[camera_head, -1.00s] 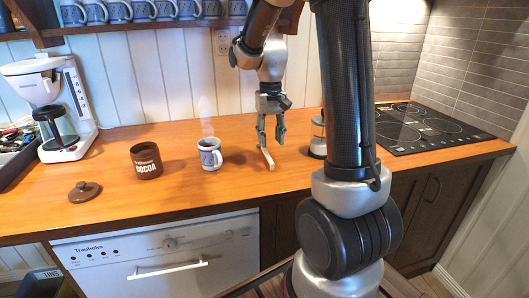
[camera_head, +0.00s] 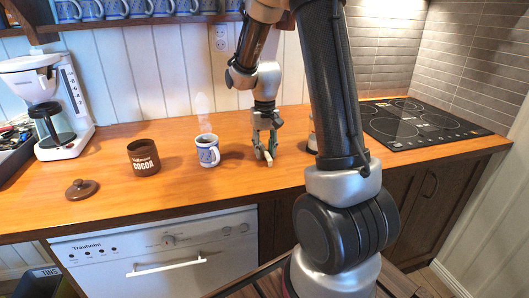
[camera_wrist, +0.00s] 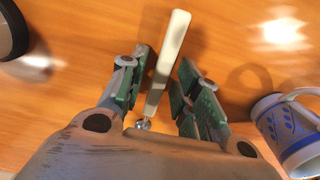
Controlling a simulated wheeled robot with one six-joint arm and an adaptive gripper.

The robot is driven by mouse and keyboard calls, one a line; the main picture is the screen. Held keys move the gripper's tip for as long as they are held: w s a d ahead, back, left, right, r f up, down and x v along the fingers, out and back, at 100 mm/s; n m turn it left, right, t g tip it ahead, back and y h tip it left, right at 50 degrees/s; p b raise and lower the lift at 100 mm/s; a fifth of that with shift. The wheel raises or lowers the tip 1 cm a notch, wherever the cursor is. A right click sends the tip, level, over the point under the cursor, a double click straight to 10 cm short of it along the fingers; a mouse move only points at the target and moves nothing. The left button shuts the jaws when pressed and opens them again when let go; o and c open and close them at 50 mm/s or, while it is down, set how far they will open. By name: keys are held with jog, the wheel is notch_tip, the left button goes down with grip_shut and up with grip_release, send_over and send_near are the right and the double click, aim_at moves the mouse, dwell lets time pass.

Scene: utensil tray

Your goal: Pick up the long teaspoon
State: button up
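A long, pale cream handle, apparently the long teaspoon's (camera_wrist: 167,65), lies on the wooden counter, with a small metal part at its lower end in the wrist view. Only a short pale piece of it (camera_head: 268,158) shows in the head view. My gripper (camera_wrist: 164,68) is open. Its green-padded fingers stand on either side of the handle, with a visible gap on each side. In the head view my gripper (camera_head: 265,147) is low over the counter. The handle's lower end is partly hidden by my gripper's body.
A blue-patterned steaming mug (camera_head: 208,151) stands left of my gripper; it also shows in the wrist view (camera_wrist: 285,128). A shiny round container (camera_wrist: 12,35) stands on the other side. A cocoa jar (camera_head: 143,158), its lid (camera_head: 82,189) and a coffee maker (camera_head: 62,135) are further left.

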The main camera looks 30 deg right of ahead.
grip_shut()
